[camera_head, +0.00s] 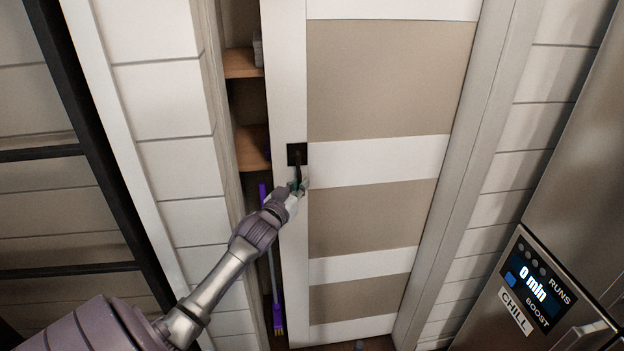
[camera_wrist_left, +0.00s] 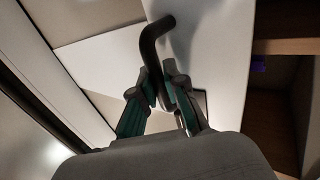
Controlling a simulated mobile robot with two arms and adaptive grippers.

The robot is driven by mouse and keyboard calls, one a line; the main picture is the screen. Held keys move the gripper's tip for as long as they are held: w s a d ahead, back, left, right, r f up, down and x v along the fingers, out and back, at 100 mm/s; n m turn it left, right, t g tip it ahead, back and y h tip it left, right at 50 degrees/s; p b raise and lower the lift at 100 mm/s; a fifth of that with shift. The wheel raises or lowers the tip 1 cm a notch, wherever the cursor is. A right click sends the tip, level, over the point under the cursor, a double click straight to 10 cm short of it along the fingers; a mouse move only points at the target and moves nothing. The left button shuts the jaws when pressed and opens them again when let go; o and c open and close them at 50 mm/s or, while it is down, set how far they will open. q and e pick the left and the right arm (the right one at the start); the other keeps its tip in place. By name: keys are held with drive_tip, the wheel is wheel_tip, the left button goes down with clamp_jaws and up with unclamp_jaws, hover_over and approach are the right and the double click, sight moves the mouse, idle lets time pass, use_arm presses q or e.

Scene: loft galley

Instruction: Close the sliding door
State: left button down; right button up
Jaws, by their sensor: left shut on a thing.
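The sliding door (camera_head: 380,160) is white with beige panels in the head view. A gap is open along its left side, showing the inside of a closet. A dark handle (camera_head: 297,156) sits on a black plate at the door's left edge. My left gripper (camera_head: 298,187) is at the handle's lower part. In the left wrist view the dark bent handle (camera_wrist_left: 152,45) runs between the fingers of my left gripper (camera_wrist_left: 162,95), which is shut on it. The white door face (camera_wrist_left: 215,50) shows behind it. My right gripper is in neither view.
Wooden shelves (camera_head: 253,145) and a purple broom (camera_head: 276,300) show in the gap. A white plank wall (camera_head: 165,130) stands left of the opening, with a black frame (camera_head: 75,110) further left. A steel fridge (camera_head: 585,200) stands at the right.

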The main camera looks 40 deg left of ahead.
use_arm(q)
drive_tip(key=shift+s+a+f, duration=0.1)
drive_tip(key=shift+s+a, duration=0.5)
drive_tip(key=shift+s, duration=0.15)
drive_tip(key=c, duration=1.2)
unclamp_jaws()
drive_tip(key=v, duration=1.2)
